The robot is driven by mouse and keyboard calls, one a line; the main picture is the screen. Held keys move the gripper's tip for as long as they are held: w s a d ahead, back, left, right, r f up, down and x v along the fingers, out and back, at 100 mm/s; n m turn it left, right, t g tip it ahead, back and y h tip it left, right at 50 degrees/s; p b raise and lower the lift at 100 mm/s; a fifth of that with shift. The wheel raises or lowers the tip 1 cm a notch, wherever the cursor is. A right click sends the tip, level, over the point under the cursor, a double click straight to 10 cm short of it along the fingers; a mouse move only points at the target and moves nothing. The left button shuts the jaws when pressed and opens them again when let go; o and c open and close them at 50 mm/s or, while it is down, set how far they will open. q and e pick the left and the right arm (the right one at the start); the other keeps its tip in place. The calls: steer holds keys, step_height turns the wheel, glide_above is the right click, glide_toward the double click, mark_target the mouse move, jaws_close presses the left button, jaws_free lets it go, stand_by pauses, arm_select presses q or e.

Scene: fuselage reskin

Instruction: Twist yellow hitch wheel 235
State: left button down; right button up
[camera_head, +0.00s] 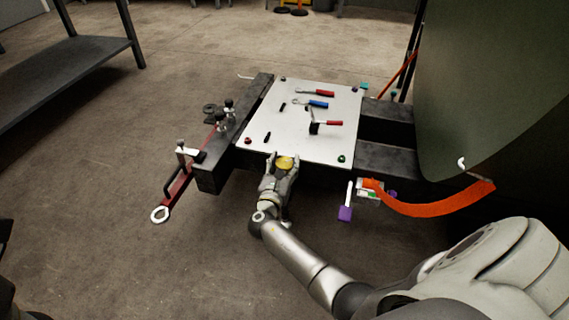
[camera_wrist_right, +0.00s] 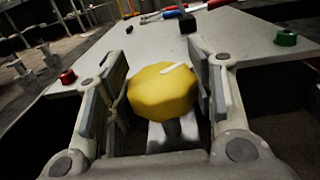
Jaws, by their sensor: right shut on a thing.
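The yellow hitch wheel (camera_head: 285,162) sits at the front edge of the white panel, seen from above in the head view. In the right wrist view the yellow wheel (camera_wrist_right: 162,92) is a faceted knob with a white mark on its top, above a pale post. My right gripper (camera_head: 284,160) has its fingers on both sides of the wheel and is shut on it; the fingers also show in the right wrist view (camera_wrist_right: 165,95). My left gripper is not in view.
The white panel (camera_head: 310,100) holds several hand tools, with red and green knobs at its corners. A red tow bar with a ring (camera_head: 160,214) sticks out at left. An orange strap (camera_head: 430,204) and purple-handled item (camera_head: 345,213) are at right, beside a large green curved skin (camera_head: 490,90).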

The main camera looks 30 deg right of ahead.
steer(key=o, duration=1)
steer(key=shift+o, duration=0.2)
steer(key=v, duration=1.2)
